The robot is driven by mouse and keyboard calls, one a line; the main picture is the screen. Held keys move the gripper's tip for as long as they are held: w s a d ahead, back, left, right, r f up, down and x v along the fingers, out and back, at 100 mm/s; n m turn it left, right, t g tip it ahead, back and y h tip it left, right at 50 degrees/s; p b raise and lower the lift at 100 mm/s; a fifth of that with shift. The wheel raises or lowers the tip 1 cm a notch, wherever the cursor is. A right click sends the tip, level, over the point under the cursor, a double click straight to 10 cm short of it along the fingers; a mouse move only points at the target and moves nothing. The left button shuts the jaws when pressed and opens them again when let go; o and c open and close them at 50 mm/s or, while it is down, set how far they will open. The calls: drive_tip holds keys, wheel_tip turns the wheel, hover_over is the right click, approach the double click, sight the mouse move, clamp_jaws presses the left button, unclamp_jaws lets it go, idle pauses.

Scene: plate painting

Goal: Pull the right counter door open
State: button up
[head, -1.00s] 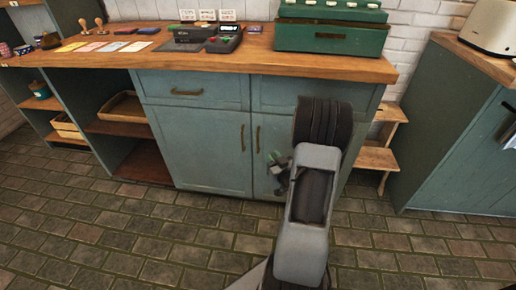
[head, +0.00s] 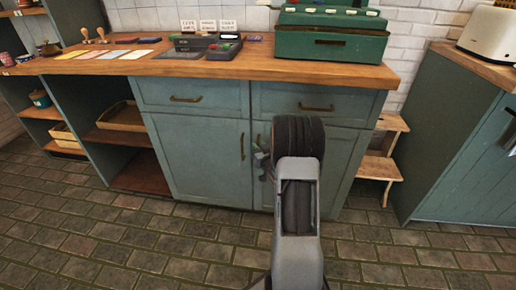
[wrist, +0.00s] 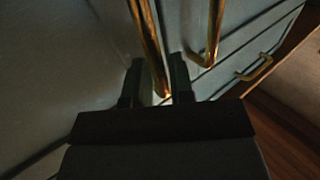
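The right counter door (head: 345,160) is a blue-green panel under the right drawer, and it looks closed. Its upright brass handle shows in the wrist view (wrist: 152,50), running between my two fingers. My gripper (head: 262,160) is at that handle in the head view, and my arm covers much of the door. In the wrist view my gripper (wrist: 160,80) has its fingers apart, one on each side of the handle, with a gap beside it. Whether a finger touches the handle is hard to tell.
The left door (head: 200,155) is closed, with its brass handle (wrist: 212,42) close beside my fingers. Drawers with brass handles (head: 186,99) sit above. A wooden step stool (head: 380,165) and another cabinet (head: 455,150) stand to the right. The brick floor in front is clear.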

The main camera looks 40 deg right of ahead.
drive_tip(key=shift+w, duration=0.2)
drive_tip(key=shift+c, duration=0.4)
clamp_jaws()
